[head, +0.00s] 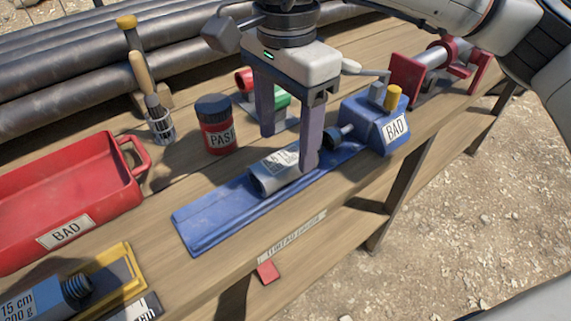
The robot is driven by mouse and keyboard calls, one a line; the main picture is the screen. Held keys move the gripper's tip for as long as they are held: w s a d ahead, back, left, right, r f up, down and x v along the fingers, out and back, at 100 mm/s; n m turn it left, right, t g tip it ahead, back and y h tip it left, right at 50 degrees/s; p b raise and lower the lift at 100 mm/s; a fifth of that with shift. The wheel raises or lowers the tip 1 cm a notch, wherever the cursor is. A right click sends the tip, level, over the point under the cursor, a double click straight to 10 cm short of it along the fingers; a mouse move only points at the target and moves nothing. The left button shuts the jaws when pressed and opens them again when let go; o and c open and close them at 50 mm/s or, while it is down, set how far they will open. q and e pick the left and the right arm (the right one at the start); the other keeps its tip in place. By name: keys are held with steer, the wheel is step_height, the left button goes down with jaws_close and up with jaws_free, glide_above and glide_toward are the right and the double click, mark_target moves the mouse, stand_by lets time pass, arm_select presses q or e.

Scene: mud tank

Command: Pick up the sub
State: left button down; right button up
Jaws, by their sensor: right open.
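A grey metal cylinder with a white label, seemingly the sub (264,180), lies on its side on the blue tray (205,225). Its label is too small to read. My right gripper (288,153) points down over it, open. One finger is at the cylinder's near side and covers part of its right end; the other is behind it. I cannot tell whether either finger touches it. My left gripper is not in view.
A blue block marked BAD (368,125) stands at the tray's right end. A dark-lidded red jar (217,128) and a brush (157,118) are behind. A red BAD tray (55,190) is left. A labelled grey-blue cylinder (45,298) sits front left. The table's front edge is close.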

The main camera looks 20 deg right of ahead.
mark_target(286, 158)
step_height(286, 158, down, 3)
steer(key=shift+f, duration=0.1)
jaws_close()
stand_by(0.3)
